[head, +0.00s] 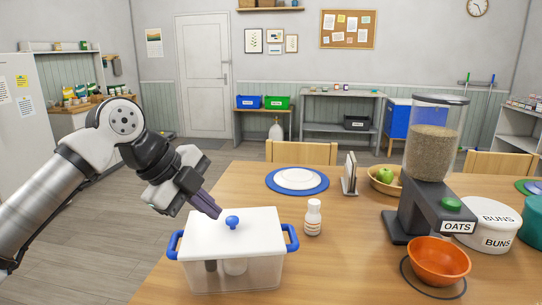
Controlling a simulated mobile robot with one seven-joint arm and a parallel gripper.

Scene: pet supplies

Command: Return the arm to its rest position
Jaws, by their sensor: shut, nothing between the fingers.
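My gripper (208,205) reaches in from the left on my arm. It is shut and empty, its fingers pointing down and right. Its tips are close to the blue knob (232,222) on the white lid (208,239) of a clear box (262,274); whether they touch it I cannot tell. The box has blue side handles and stands on the wooden table (330,275) with its lid on. A pale container and a dark item show dimly through its wall.
Right of the box stands a white bottle (313,217). Further right are an oats dispenser (428,200), an orange bowl (438,262) and a buns tin (488,230). A plate (298,179) on a blue mat lies behind. Open floor (95,235) lies left of the table.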

